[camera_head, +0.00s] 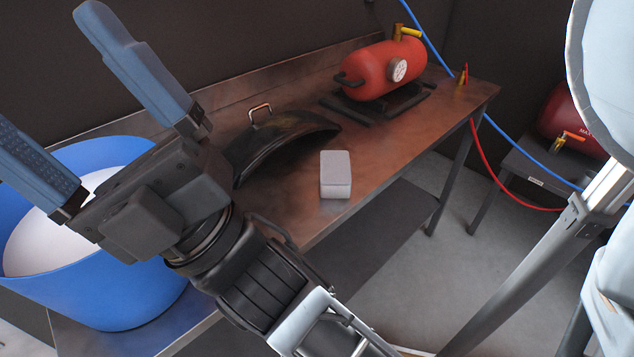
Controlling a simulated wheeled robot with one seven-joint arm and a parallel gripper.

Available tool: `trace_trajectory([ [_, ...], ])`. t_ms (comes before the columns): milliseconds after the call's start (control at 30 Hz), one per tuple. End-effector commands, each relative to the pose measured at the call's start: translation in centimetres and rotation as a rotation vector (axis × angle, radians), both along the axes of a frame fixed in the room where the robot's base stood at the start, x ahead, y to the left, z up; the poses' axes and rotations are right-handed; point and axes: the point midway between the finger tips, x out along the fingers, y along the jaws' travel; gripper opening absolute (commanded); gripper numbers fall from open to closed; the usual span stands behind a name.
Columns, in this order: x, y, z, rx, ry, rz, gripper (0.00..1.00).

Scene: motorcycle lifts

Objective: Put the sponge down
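The sponge appears to be the pale grey rectangular block (336,175) resting on the brown table (390,158), near its front edge. My gripper (48,72) is at the left of the picture, with its two blue fingers spread wide apart. Nothing shows between the fingers. The gripper is well to the left of the block and not touching it. The tip of the lower finger runs to the picture's left edge.
A blue bucket (118,300) with a white inside stands behind my gripper. A dark curved pan-like piece with a handle (280,142) lies left of the block. A red tank (377,70) stands farther back. Blue and red hoses run at right.

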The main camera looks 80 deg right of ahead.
Motion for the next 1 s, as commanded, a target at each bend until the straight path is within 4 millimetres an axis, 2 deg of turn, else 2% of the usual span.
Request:
trace_trajectory([
  [33,-0.4,0.1,-1.8,0.085,0.077,0.049,0.95],
  [267,-3.4,-0.1,-10.6,0.45,0.423,0.245,0.95],
  [467,-8.5,-0.2,-18.6,0.727,0.743,0.362,0.95],
  [600,-13.2,-0.9,-23.3,0.891,0.964,0.402,0.95],
  [700,-16.3,-1.7,-25.6,0.979,1.091,0.408,0.95],
  [800,-18.5,-2.4,-27.0,1.039,1.183,0.403,0.95],
  [1000,-20.3,-3.2,-28.0,1.085,1.25,0.395,0.95],
])
